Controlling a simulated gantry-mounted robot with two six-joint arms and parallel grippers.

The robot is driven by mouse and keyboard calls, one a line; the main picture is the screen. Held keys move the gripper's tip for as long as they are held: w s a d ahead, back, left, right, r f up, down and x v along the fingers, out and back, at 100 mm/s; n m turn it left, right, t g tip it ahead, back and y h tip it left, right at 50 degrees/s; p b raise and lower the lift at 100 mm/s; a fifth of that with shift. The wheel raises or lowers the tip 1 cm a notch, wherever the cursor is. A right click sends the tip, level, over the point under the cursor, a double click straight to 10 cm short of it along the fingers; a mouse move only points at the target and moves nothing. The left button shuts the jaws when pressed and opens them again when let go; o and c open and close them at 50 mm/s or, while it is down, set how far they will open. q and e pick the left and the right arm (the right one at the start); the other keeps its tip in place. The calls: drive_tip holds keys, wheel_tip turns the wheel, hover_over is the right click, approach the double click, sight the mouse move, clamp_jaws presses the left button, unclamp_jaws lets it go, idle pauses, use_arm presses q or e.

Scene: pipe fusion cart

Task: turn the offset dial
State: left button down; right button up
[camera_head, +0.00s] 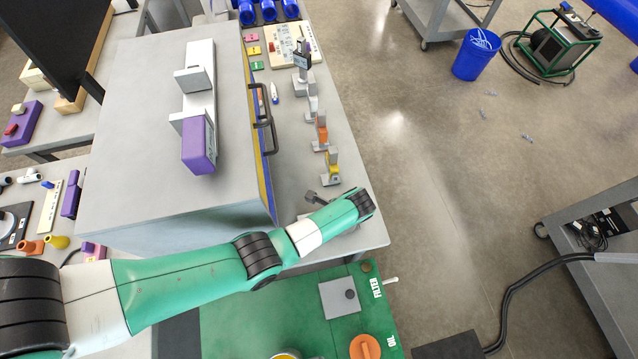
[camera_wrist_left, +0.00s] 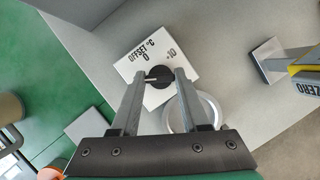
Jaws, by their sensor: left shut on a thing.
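The offset dial (camera_wrist_left: 157,78) is a round black knob with a pale pointer line. It sits on a white plate (camera_wrist_left: 136,68) marked "OFFSET °C", "0" and "+10". In the left wrist view the two fingers of my left gripper (camera_wrist_left: 162,74) are closed in on either side of the knob, which is between their tips. The pointer line lies roughly crosswise between the fingers. In the head view my green left arm (camera_head: 200,283) reaches across the front of the cart to its right corner, and the dial is hidden there. My right gripper is not in view.
A pale ring (camera_wrist_left: 203,108) lies close beside the right finger. A yellow piece marked "ZERO" (camera_wrist_left: 305,85) stands to the right. In the head view a large grey box (camera_head: 135,130) with a black handle (camera_head: 264,120) stands behind my arm. Small stands (camera_head: 322,132) line the cart's right side.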

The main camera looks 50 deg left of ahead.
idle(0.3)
use_arm(q)
drive_tip(key=shift+c, duration=2)
unclamp_jaws()
drive_tip(key=p+v, duration=0.3)
drive_tip(key=v, duration=0.8)
drive_tip(key=shift+r, duration=0.35)
drive_tip(key=shift+w, duration=0.1)
